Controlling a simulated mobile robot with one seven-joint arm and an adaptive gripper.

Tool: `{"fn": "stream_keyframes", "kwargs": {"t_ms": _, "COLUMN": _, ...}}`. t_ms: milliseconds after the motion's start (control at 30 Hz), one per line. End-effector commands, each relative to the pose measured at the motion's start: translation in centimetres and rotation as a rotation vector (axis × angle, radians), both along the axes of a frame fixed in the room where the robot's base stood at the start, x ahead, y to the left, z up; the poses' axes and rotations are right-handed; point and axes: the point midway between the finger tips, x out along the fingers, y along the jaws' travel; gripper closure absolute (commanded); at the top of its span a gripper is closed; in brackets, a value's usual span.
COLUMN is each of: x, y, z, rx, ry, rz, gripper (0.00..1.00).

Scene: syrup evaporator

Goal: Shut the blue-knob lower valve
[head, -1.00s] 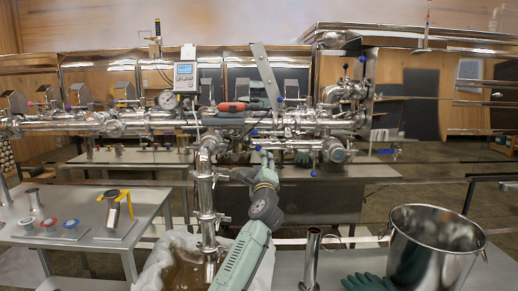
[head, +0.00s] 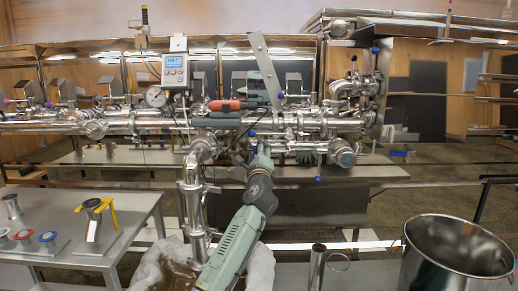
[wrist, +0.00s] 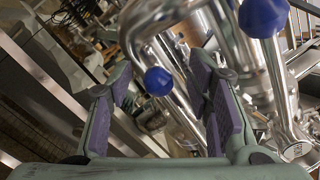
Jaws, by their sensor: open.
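In the wrist view a round blue knob (wrist: 158,81) shows in the gap between the fingers of my open gripper (wrist: 163,78), with metal pipes behind it. I see no finger touching it. A larger blue knob (wrist: 263,17) is nearer, at upper right, outside the fingers. In the head view my gripper (head: 260,155) is just below the shiny pipework, close beneath a small blue knob (head: 252,133). Another blue knob (head: 317,179) hangs lower right, and one more (head: 280,96) sits above the pipe. I cannot tell which of these the wrist view shows.
A red-handled tool (head: 228,106) lies on the pipework. A vertical pipe (head: 192,205) stands left of my arm, above a lined bin (head: 160,268). A steel bucket (head: 455,255) is at lower right. A table (head: 135,215) with small fittings is at left.

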Motion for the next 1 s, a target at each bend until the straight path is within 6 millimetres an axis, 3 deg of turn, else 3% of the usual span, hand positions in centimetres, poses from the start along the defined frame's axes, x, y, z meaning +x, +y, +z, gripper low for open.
{"fn": "stream_keyframes", "kwargs": {"t_ms": 267, "x": -0.02, "y": 0.06, "z": 0.07, "rx": 0.000, "ry": 0.000, "rz": 0.000, "gripper": 0.55}}
{"fn": "stream_keyframes", "kwargs": {"t_ms": 900, "x": -0.01, "y": 0.05, "z": 0.05, "rx": 0.000, "ry": 0.000, "rz": 0.000, "gripper": 0.97}}
{"fn": "stream_keyframes", "kwargs": {"t_ms": 1000, "x": -0.01, "y": 0.06, "z": 0.04, "rx": 0.000, "ry": 0.000, "rz": 0.000, "gripper": 1.00}}
